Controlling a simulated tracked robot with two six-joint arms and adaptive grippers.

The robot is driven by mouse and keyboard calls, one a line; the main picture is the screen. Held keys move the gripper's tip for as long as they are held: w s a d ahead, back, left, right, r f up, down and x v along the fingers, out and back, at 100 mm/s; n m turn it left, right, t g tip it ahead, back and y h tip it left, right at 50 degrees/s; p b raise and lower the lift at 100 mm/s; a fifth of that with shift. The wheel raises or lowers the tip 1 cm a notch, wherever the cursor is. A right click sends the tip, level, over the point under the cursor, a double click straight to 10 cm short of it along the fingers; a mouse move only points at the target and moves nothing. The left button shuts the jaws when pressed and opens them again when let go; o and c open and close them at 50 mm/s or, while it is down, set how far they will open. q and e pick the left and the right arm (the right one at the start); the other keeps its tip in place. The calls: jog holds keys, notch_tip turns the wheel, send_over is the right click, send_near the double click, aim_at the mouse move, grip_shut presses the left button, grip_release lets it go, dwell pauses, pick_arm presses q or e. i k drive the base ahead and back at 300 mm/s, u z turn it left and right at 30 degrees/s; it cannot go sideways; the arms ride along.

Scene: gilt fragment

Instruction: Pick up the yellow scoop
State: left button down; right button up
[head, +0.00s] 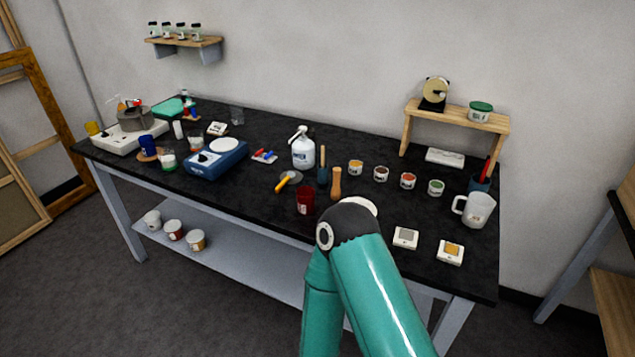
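A small yellow object (92,128) stands at the far left end of the black table, beside the white hot plate. It may be the yellow scoop, but it is too small to tell. A tool with a yellow-orange handle (284,183) and a grey round end lies flat near the table's middle; I cannot tell whether it is a scoop. A teal arm of mine rises from the bottom, its dark elbow over the table's front edge. Neither gripper shows; any part beyond the elbow is hidden.
The front left-middle tabletop is fairly clear.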

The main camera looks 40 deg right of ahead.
aim_at(291, 175)
jog(key=z, duration=0.55)
jog(key=i, duration=1)
